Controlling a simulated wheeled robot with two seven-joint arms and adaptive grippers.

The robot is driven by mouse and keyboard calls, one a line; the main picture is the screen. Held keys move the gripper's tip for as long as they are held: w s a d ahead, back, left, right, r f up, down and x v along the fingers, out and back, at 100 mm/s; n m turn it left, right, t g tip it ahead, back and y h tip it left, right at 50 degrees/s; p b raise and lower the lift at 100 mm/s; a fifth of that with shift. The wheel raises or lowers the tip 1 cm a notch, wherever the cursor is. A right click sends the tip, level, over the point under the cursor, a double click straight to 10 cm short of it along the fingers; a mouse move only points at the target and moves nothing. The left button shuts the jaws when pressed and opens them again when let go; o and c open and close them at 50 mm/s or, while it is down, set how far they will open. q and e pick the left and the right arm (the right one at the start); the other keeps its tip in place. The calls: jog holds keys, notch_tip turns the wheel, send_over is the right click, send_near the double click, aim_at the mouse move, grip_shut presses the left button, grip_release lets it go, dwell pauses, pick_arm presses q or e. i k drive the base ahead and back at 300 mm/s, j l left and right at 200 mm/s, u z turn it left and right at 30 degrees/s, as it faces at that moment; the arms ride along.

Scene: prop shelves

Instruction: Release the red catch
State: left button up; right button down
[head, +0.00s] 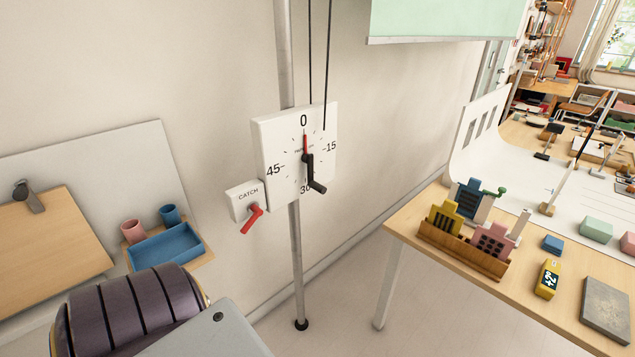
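The red catch (251,218) is a small red lever on a white box (244,201) marked CATCH. It slants down and to the left from its pivot. The box sits at the lower left of a white dial (277,153) on a grey pole (296,245). The dial is marked 0, 15, 30 and 45. Its red pointer is near 0, and a black crank handle (315,178) points down and right. Neither of my grippers shows in the head view.
A wooden table (410,229) at the right carries a wooden holder (463,252) with coloured house-shaped blocks. A blue tray (166,247) and two cups stand at the left. A pale green panel (450,18) hangs above. Floor around the pole is clear.

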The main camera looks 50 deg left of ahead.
aim_at(253, 208)
jog(key=i+l+z, duration=0.1)
jog(key=i+z, duration=0.3)
jog(key=i, duration=0.15)
jog(key=i+j+z, duration=0.1)
jog(key=i+z, duration=0.3)
jog(key=i, duration=0.15)
jog(key=u, duration=4.8)
